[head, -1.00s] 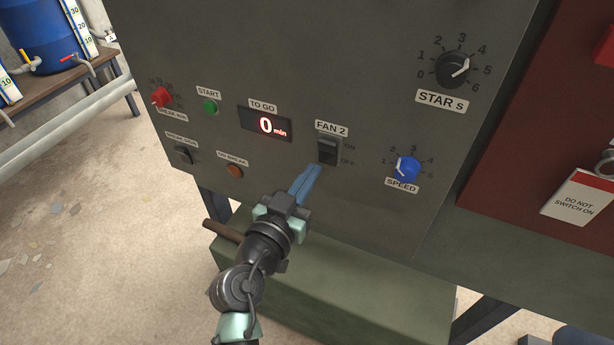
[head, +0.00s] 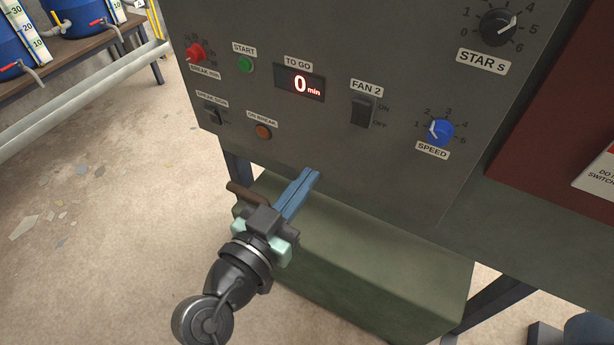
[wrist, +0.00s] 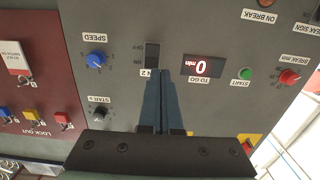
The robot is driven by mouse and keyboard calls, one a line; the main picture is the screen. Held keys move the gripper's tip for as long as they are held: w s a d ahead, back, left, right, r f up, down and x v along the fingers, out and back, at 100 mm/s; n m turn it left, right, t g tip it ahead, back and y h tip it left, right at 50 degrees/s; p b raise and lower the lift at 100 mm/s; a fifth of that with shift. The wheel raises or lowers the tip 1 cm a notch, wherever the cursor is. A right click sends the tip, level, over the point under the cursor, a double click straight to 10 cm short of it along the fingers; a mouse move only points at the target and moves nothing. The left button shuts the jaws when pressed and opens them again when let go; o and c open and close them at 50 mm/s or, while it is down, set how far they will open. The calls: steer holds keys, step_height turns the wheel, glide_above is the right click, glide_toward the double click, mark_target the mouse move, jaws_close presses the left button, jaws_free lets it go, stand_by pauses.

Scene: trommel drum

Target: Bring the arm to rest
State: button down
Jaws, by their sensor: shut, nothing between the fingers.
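My gripper (head: 309,174) is shut and empty, its two blue fingers lying together. In the head view it is below the grey control panel (head: 330,150), in front of the green box (head: 350,250). The fingertips appear apart from the panel and from the FAN 2 switch (head: 363,111), which is above and to the right of them. In the wrist view the panel appears upside down, and the fingers (wrist: 165,75) point towards the area between the FAN 2 switch (wrist: 152,55) and the TO GO display (wrist: 203,66).
The panel also carries a red knob (head: 195,53), a green START button (head: 246,65), an orange button (head: 263,132), a blue SPEED knob (head: 440,131) and a black STAR s knob (head: 498,27). A brown bar (head: 246,193) juts out beside my gripper. Open floor lies left.

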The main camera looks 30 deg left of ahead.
stand_by(0.3)
steer(key=w+d+r+m+t, duration=0.1)
steer(key=w+d+r, duration=0.15)
steer(key=r, duration=0.45)
steer(key=w+d+r+t, duration=0.1)
steer(key=d+r, duration=0.2)
steer(key=r, duration=0.4)
steer(key=w+d+r+m+t, duration=0.1)
steer(key=w+d+r, duration=0.15)
steer(key=r, duration=0.45)
steer(key=s+d+r+n+t+p, duration=0.1)
steer(key=s+d+r+t, duration=0.2)
steer(key=r, duration=0.5)
steer(key=s+d+r+n+t, duration=0.1)
steer(key=s+d+r+t, duration=0.2)
steer(key=r, duration=0.5)
steer(key=s+d+r+t+p, duration=0.1)
steer(key=s+d+r, duration=0.2)
steer(key=s+r, duration=0.35)
step_height(320, 180, up, 16)
steer(key=w+p, duration=0.2)
steer(key=p, duration=1.2)
steer(key=shift+w+a+y+p, duration=0.3)
steer(key=shift+a+p, duration=0.05)
steer(key=shift+p, duration=0.05)
